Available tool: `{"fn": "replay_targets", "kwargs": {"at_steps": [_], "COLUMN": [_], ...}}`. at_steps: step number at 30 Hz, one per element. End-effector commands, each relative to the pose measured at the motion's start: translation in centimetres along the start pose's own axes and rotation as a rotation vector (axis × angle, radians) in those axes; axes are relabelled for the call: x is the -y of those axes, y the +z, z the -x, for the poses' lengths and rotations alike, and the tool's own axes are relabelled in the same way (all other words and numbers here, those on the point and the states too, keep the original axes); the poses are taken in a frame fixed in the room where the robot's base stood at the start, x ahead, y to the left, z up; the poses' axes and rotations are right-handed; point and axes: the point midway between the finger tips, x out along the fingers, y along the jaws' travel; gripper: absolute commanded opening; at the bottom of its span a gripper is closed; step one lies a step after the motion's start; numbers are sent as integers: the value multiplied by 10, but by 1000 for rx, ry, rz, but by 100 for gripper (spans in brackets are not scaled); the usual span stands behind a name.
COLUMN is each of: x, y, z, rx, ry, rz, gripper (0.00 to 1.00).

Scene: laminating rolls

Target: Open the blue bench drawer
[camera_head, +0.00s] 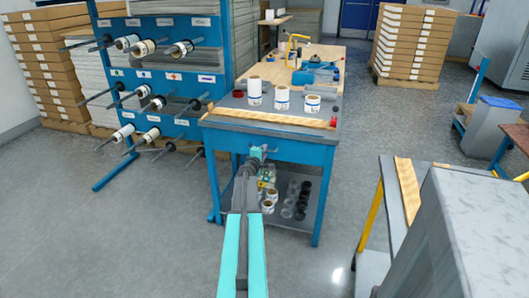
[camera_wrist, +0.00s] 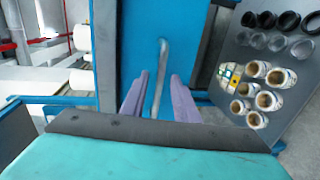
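The blue bench drawer (camera_head: 296,153) is in the front of the blue bench, below its grey top, and looks closed. In the wrist view its blue front (camera_wrist: 187,35) fills the upper middle. A grey metal bar handle (camera_wrist: 161,70) stands out from it. My gripper (camera_head: 258,158) reaches to the drawer front in the head view and covers part of it. In the wrist view my gripper (camera_wrist: 158,92) is open, with one finger on each side of the handle and gaps between. I cannot tell how deep the handle sits between the fingers.
White rolls (camera_head: 282,98) and a wooden strip (camera_head: 270,118) lie on the bench top. A lower shelf (camera_head: 240,212) holds more rolls and dark rings. A blue roll rack (camera_head: 170,75) stands left. A grey cabinet (camera_head: 465,230) is at front right. The floor left of the bench is clear.

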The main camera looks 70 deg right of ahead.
Motion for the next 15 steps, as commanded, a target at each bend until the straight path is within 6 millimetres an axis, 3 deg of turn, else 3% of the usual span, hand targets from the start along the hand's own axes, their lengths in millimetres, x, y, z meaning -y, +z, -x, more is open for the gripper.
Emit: {"fn": "replay_targets", "kwargs": {"at_steps": [15], "x": [0], "y": [2], "z": [-9], "rx": [1], "ry": [0], "rz": [0], "gripper": [28]}}
